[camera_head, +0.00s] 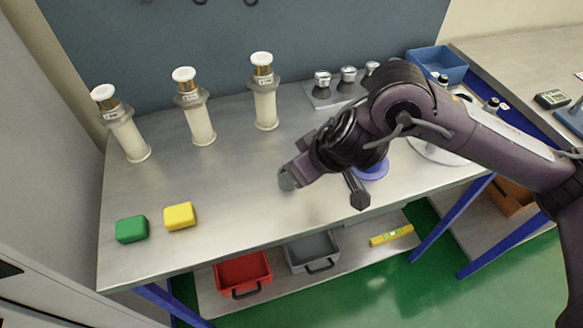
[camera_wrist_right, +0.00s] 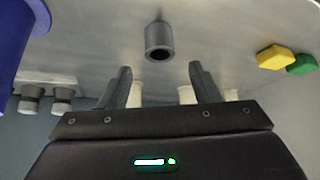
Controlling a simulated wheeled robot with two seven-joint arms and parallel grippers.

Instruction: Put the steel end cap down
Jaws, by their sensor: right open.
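The steel end cap (camera_head: 288,179) is a short grey cylinder on the bench in the head view, at the left end of my right gripper. In the right wrist view the end cap (camera_wrist_right: 159,40) stands on the bench top, with a dark round opening in its end. My right gripper (camera_head: 328,183) is low over the bench. In the wrist view my right gripper (camera_wrist_right: 160,78) is open and empty, and the cap is just beyond its fingertips, apart from both. My left gripper is not in view.
Three white-capped cylinders (camera_head: 266,108) stand at the back left. A rack (camera_head: 332,97) with steel caps is behind my arm. Green (camera_head: 131,229) and yellow (camera_head: 179,216) blocks lie front left. A blue round thing (camera_head: 374,171) is beside my gripper. The left-middle bench is clear.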

